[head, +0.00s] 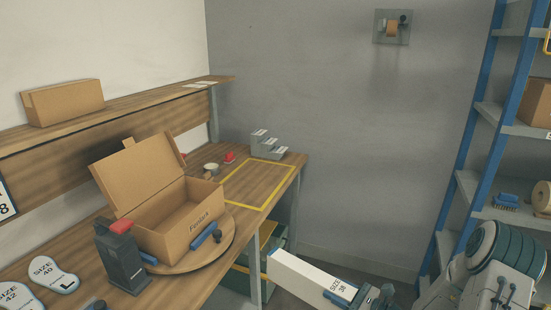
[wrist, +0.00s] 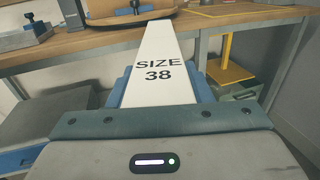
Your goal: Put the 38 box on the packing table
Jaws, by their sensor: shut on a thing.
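A long white box marked SIZE 38 (head: 305,277) is held in my gripper (head: 368,300) at the lower right of the head view. In the wrist view the 38 box (wrist: 163,75) points away from my gripper (wrist: 160,100), toward the table edge. My gripper is shut on the near end of the box, and its fingers are partly hidden. The packing table (head: 215,283) is wooden and stands left of the box. The box is off the table's right side, in front of a table leg. A yellow outlined rectangle (head: 250,207) marks a clear patch on the table's far right end.
An open cardboard box (head: 190,230) stands on a round wooden turntable (head: 228,240). A dark stapler-like tool (head: 121,258), insoles (head: 52,275) and a stepped grey holder (head: 267,147) are also on the table. A blue-framed shelf rack (head: 467,150) stands at right.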

